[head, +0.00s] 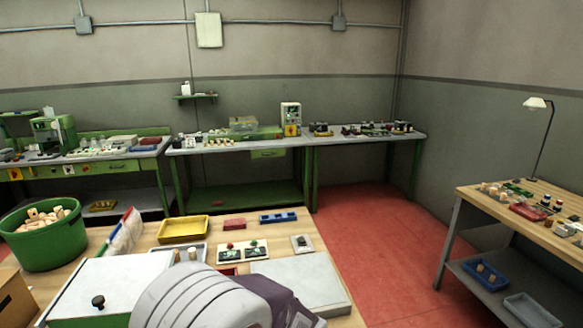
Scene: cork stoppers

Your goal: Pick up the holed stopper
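Which stopper is the holed one cannot be told; the stoppers are too small to show a hole. Many pale cork stoppers (47,215) fill a green tub (50,248) at the left. A few stand in a small grey tray (203,252) on the near wooden table, partly behind a large grey-white rounded part, likely my own arm. More small stoppers (222,141) stand on the far bench, and some are on the right-hand table. Neither gripper can be made out in this view.
The near table (150,232) holds a yellow tray (183,230), a blue rack (278,217), a white box (110,283) and a grey slab (318,280). A wooden table (513,208) with a lower shelf stands at right. The red floor (365,235) between is clear.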

